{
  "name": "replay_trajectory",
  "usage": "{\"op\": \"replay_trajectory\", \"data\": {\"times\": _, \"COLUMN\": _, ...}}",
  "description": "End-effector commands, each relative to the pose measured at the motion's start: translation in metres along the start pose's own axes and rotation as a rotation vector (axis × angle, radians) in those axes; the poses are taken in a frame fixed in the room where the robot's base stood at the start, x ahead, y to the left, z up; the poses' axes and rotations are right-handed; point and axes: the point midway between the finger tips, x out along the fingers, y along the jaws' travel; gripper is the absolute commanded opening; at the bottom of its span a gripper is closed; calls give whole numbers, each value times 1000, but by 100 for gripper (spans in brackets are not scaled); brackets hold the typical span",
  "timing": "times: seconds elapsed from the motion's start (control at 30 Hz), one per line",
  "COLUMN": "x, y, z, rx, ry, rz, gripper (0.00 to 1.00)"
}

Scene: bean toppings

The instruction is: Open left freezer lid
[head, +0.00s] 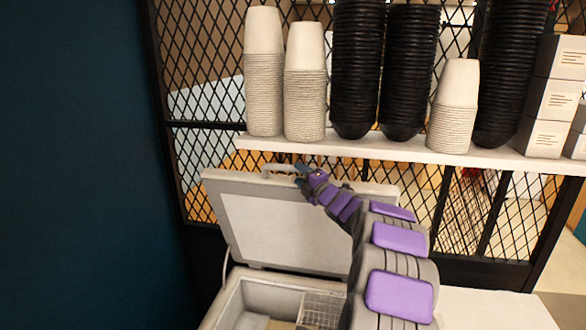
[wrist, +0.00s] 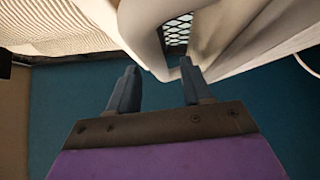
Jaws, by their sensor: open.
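The left freezer lid (head: 285,232) is raised and leans back, tilted up from the white freezer (head: 238,300), whose open inside shows below it. A light handle (head: 285,170) sits at the lid's top edge. My gripper (head: 302,176) is at the top of the lid, right at the handle. In the wrist view my gripper (wrist: 160,80) has its two blue fingers apart, with the pale handle (wrist: 150,40) just ahead of and above the fingertips. I cannot tell whether they touch it. My arm hides the right part of the lid and freezer.
A white shelf (head: 400,151) runs just above the lid, with stacks of white cups (head: 264,75), black bowls (head: 357,70) and white boxes (head: 553,97). A black mesh partition (head: 200,100) stands behind. A dark blue wall (head: 80,160) fills the left. A white surface (head: 495,310) lies at lower right.

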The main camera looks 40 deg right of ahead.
Motion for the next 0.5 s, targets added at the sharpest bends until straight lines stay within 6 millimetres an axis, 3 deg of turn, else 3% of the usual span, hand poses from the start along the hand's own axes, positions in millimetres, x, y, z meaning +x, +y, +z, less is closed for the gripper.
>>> {"op": "replay_trajectory", "data": {"times": 0.2, "x": 31, "y": 1, "z": -2, "rx": -2, "ry": 3, "rz": 2, "gripper": 49}}
{"op": "replay_trajectory", "data": {"times": 0.5, "x": 47, "y": 3, "z": -2, "rx": -2, "ry": 2, "rz": 3, "gripper": 49}}
